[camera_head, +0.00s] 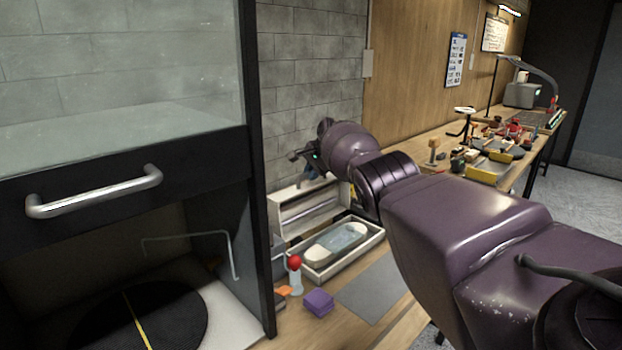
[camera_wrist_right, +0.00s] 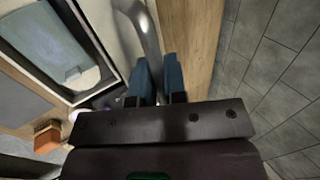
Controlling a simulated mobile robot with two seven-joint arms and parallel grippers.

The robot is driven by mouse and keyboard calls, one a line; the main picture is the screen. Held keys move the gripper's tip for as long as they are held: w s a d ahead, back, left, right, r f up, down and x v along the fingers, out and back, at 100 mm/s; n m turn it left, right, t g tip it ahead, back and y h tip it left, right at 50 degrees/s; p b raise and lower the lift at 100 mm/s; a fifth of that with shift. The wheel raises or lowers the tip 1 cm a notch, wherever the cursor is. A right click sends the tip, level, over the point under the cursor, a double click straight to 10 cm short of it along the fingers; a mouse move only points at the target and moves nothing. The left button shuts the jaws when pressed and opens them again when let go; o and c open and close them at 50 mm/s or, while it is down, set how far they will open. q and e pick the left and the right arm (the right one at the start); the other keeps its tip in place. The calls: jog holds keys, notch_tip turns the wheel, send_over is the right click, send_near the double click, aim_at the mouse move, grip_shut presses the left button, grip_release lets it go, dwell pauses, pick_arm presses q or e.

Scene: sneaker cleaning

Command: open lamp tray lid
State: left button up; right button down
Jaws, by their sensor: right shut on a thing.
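The lamp tray (camera_head: 340,268) is a white box on the bench, beside the wall, with a grey shoe-shaped item under a clear bluish piece inside. Its lid (camera_head: 281,216) is raised and stands roughly upright along the tray's back edge, with a long tube-like strip on its inner face. My right gripper (camera_head: 313,171) is at the lid's top edge, partly hidden by my arm. In the right wrist view, the blue fingers (camera_wrist_right: 160,78) are closed at a silver bar handle (camera_wrist_right: 148,28) of the lid. My left gripper is not in view.
A black-framed cabinet with a glass front and silver handle (camera_head: 95,195) stands at the left. A red-topped bottle (camera_head: 295,274), a purple block (camera_head: 318,302) and a grey mat (camera_head: 375,290) lie in front of the tray. A tool-covered bench (camera_head: 440,165) runs to the right.

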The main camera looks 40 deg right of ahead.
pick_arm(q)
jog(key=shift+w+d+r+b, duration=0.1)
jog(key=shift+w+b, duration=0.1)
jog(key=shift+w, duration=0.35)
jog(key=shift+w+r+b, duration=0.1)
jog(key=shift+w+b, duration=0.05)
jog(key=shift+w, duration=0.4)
pick_arm(e)
jog(key=shift+w+f+g, duration=0.2)
jog(key=shift+w+g, duration=0.1)
jog(key=shift+w, duration=0.15)
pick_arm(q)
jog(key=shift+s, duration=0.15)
pick_arm(e)
jog(key=c, duration=1.2)
grip_release()
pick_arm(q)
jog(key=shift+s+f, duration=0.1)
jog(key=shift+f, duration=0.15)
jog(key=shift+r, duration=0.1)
pick_arm(e)
jog(key=shift+r, duration=0.1)
